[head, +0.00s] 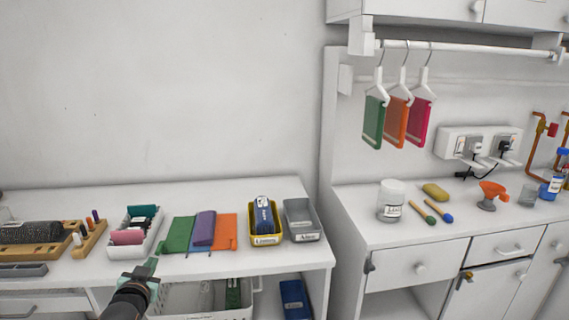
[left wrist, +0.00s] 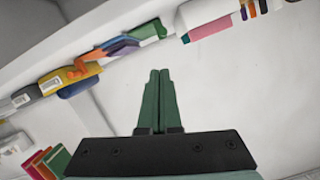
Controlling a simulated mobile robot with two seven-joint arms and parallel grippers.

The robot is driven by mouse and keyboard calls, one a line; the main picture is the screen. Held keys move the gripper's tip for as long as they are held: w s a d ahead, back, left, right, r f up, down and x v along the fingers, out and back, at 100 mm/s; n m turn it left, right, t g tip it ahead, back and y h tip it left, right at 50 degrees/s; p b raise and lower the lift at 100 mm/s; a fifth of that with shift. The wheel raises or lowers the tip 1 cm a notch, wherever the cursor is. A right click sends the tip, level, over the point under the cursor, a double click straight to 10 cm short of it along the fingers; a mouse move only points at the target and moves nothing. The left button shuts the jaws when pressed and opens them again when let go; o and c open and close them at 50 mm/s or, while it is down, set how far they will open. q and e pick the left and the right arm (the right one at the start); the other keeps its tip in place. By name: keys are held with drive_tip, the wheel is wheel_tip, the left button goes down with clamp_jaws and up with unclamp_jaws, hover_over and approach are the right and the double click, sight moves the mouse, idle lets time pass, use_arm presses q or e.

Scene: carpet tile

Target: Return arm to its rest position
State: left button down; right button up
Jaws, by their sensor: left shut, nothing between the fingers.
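My left gripper (head: 150,268) comes in at the bottom left of the head view, in front of the front edge of the white table (head: 180,262). In the left wrist view its two green fingers (left wrist: 158,100) lie together, shut, with nothing between them. My right gripper shows in neither view.
The table holds folded cloths (head: 200,232), a yellow bin (head: 265,238), a grey bin (head: 301,222) and a white tray (head: 133,238). An open white drawer or bin (head: 190,300) is below. A counter with a jar (head: 391,201) stands right, under hanging cloths (head: 397,121).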

use_arm(q)
drive_tip(key=s+d+f+m+g+h, duration=0.1)
drive_tip(key=s+d+f+h, duration=0.1)
drive_tip(key=s+d+f, duration=0.45)
drive_tip(key=s+d+f+m+g+h, duration=0.1)
drive_tip(key=s+d+f, duration=0.3)
drive_tip(key=s+f, duration=0.45)
drive_tip(key=s+d+f+g+h, duration=0.1)
drive_tip(key=s+d+f, duration=0.3)
drive_tip(key=s, duration=0.4)
drive_tip(key=s+d+f+g+h, duration=0.2)
drive_tip(key=s+d+f, duration=0.3)
drive_tip(key=s, duration=0.4)
drive_tip(key=shift+d+h, duration=0.3)
drive_tip(key=shift+d, duration=0.55)
drive_tip(key=shift+a+f, duration=0.1)
